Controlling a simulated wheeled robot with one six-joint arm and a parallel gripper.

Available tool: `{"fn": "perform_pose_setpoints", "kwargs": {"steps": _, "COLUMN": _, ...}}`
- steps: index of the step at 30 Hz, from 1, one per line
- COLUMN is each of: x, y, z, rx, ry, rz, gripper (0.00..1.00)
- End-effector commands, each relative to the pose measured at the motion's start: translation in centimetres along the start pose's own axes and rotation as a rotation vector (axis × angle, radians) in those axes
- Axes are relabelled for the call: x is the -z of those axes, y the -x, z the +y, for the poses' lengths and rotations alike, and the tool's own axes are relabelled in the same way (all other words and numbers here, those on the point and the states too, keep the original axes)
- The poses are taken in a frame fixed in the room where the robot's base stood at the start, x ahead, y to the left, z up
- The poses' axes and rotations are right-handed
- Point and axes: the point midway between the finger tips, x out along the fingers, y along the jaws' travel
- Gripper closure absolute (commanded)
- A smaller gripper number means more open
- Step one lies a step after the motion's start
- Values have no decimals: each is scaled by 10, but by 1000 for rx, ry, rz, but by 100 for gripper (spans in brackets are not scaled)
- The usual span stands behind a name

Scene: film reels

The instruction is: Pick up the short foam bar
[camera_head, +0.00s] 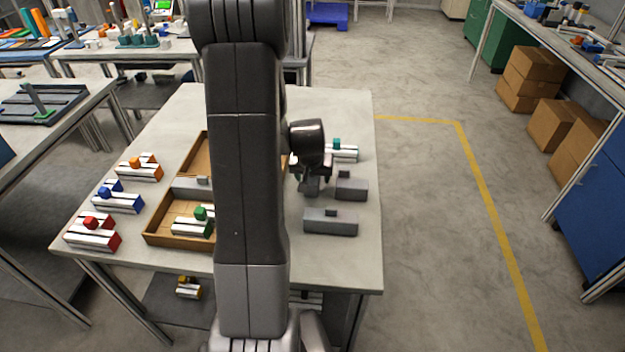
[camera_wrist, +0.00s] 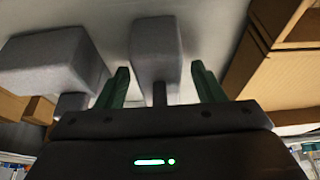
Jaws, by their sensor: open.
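The short foam bar (camera_wrist: 155,50) is a small grey block with a narrow peg, seen between the two green fingers in the wrist view. In the head view what looks like this bar (camera_head: 311,189) is mostly hidden beneath my gripper (camera_head: 312,177). My gripper is open, its fingers (camera_wrist: 160,70) apart on either side of the peg, with visible gaps. A wider grey bar (camera_wrist: 48,60) with a peg fills the left of the wrist view. It stands just right of my gripper in the head view (camera_head: 352,189). A long grey bar (camera_head: 331,222) lies nearer the table's front.
A wooden tray (camera_head: 158,238) holding a grey bar (camera_head: 190,187) and a green-topped piece (camera_head: 203,214) lies left of my arm. Red, blue and orange pieces line the table's left side. A teal-topped piece (camera_head: 342,150) stands behind. The table's (camera_head: 345,110) back right is clear.

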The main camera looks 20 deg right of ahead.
Motion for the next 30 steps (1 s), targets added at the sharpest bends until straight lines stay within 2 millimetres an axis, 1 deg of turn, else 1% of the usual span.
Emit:
{"fn": "perform_pose_setpoints", "kwargs": {"steps": 1, "x": 0, "y": 0, "z": 0, "rx": 0, "ry": 0, "rz": 0, "gripper": 38}}
{"fn": "perform_pose_setpoints", "kwargs": {"steps": 2, "x": 0, "y": 0, "z": 0, "rx": 0, "ry": 0, "rz": 0, "gripper": 44}}
{"fn": "perform_pose_setpoints", "kwargs": {"steps": 3, "x": 0, "y": 0, "z": 0, "rx": 0, "ry": 0, "rz": 0, "gripper": 52}}
{"fn": "perform_pose_setpoints", "kwargs": {"steps": 5, "x": 0, "y": 0, "z": 0, "rx": 0, "ry": 0, "rz": 0, "gripper": 64}}
{"fn": "perform_pose_setpoints", "kwargs": {"steps": 6, "x": 0, "y": 0, "z": 0, "rx": 0, "ry": 0, "rz": 0, "gripper": 72}}
{"fn": "perform_pose_setpoints", "kwargs": {"steps": 8, "x": 0, "y": 0, "z": 0, "rx": 0, "ry": 0, "rz": 0, "gripper": 83}}
{"fn": "perform_pose_setpoints", "kwargs": {"steps": 9, "x": 0, "y": 0, "z": 0, "rx": 0, "ry": 0, "rz": 0, "gripper": 86}}
{"fn": "perform_pose_setpoints", "kwargs": {"steps": 16, "x": 0, "y": 1, "z": 0, "rx": 0, "ry": 0, "rz": 0, "gripper": 86}}
{"fn": "perform_pose_setpoints", "kwargs": {"steps": 20, "x": 4, "y": 10, "z": 0, "rx": 0, "ry": -1, "rz": 2, "gripper": 86}}
{"fn": "perform_pose_setpoints", "kwargs": {"steps": 23, "x": 10, "y": 24, "z": 0, "rx": 1, "ry": -2, "rz": 4, "gripper": 86}}
{"fn": "perform_pose_setpoints", "kwargs": {"steps": 30, "x": 28, "y": 66, "z": 0, "rx": 1, "ry": -2, "rz": 5, "gripper": 86}}
